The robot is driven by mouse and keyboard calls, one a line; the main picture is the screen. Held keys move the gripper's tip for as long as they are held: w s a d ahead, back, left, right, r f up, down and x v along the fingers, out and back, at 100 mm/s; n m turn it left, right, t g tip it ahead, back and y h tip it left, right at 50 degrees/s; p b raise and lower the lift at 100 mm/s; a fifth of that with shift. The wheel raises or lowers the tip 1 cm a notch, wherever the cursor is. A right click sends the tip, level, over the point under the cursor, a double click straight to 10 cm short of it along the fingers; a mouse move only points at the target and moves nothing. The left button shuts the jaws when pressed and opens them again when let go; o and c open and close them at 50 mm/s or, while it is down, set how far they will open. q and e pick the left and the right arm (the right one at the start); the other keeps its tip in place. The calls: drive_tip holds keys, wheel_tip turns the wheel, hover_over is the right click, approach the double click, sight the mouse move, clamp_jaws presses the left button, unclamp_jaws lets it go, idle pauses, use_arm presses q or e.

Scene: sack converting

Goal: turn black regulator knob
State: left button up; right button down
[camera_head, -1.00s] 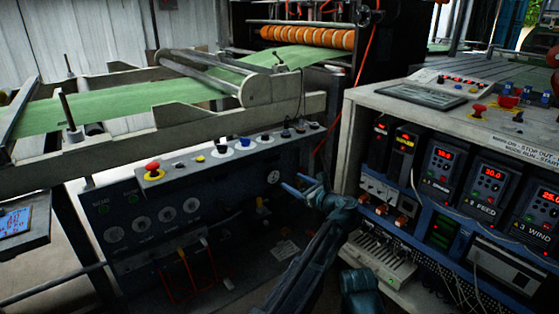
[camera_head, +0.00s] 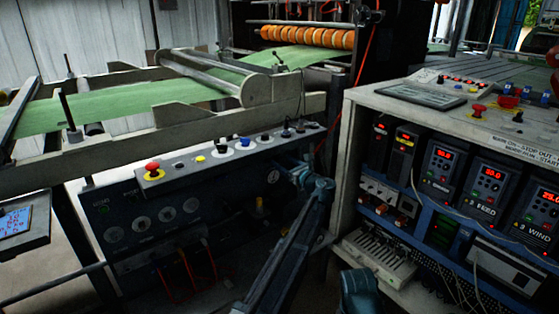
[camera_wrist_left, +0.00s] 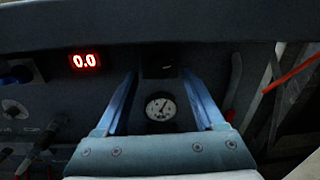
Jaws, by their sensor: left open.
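My left gripper (camera_head: 296,170) is at the right end of the dark control panel, seen mostly from behind in the head view. In the left wrist view its two blue fingers (camera_wrist_left: 158,78) are open and apart. A dark, blocky shape that looks like the black regulator knob (camera_wrist_left: 158,65) shows between the fingertips. I cannot tell whether the fingers touch it. A round white-faced gauge (camera_wrist_left: 160,107) lies below it, framed by the fingers; it also shows in the head view (camera_head: 273,177). The knob is not clear in the head view.
The panel carries a red mushroom button (camera_head: 152,170), a blue knob (camera_head: 245,142) and several other controls. A red 0.0 display (camera_wrist_left: 85,61) is left of the fingers. A cabinet with lit drives (camera_head: 440,170) stands close on the right. A red hose (camera_wrist_left: 292,76) hangs at right.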

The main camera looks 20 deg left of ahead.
use_arm(q)
drive_tip(key=shift+x, duration=1.45)
clamp_jaws()
